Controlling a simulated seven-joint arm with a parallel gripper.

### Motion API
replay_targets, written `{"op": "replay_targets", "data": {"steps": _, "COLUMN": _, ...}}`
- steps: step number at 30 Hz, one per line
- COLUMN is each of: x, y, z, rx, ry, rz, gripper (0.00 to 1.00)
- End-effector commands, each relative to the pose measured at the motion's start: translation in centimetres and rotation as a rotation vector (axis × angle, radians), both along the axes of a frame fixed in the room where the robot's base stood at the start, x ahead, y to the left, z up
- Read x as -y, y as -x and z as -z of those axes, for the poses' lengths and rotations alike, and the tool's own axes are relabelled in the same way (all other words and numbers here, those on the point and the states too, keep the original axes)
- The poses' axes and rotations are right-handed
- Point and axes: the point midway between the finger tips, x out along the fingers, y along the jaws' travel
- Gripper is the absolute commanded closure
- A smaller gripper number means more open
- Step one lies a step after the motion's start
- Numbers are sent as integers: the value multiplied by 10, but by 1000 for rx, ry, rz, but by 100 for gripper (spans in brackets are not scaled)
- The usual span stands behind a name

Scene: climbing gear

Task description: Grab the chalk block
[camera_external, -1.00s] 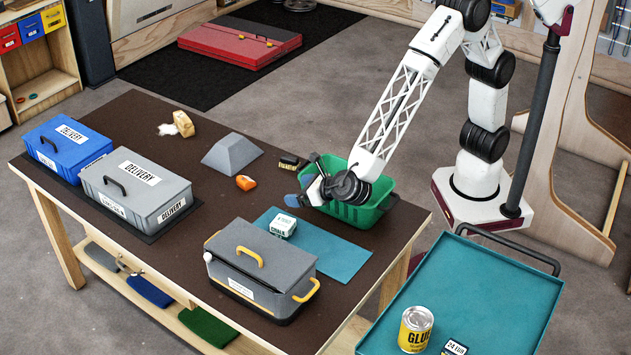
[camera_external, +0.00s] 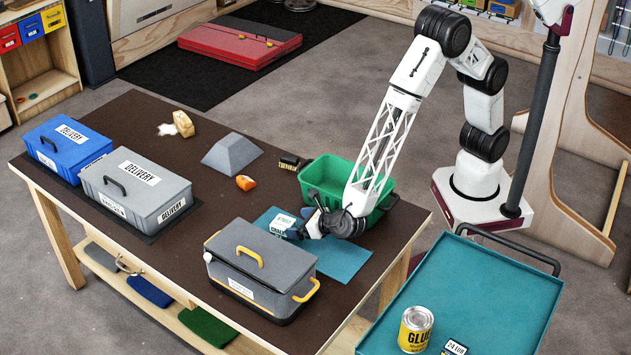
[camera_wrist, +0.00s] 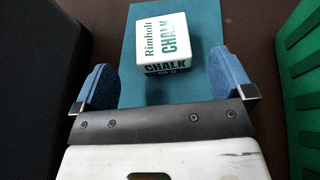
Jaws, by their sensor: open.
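The chalk block (camera_wrist: 163,43) is a small white box with green "Rimholt CHALK" lettering. It lies on a teal mat (camera_wrist: 138,92) and shows between and ahead of my two blue fingertips in the wrist view. In the external view the chalk block (camera_external: 282,224) sits on the mat (camera_external: 345,262), partly beside my fingers. My gripper (camera_external: 306,228) is open and low over the mat, just right of the block. In the wrist view my gripper (camera_wrist: 158,82) has nothing between its fingers at their near part; I cannot tell whether a finger touches the block.
A green crate (camera_external: 318,180) stands behind my gripper, at the right in the wrist view. A grey lidded toolbox (camera_external: 262,262) stands close in front of the block. A grey wedge (camera_external: 232,154) and an orange item (camera_external: 246,183) lie farther left on the brown table (camera_external: 140,125).

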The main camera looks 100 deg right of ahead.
Motion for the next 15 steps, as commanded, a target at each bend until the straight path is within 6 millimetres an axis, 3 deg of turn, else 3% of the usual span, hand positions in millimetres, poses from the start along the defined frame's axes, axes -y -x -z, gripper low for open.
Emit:
{"op": "replay_targets", "data": {"steps": 7, "x": 12, "y": -14, "z": 8, "rx": -1, "ry": 0, "rz": 2, "gripper": 1}}
{"op": "replay_targets", "data": {"steps": 15, "x": 13, "y": -16, "z": 9, "rx": -1, "ry": 0, "rz": 1, "gripper": 1}}
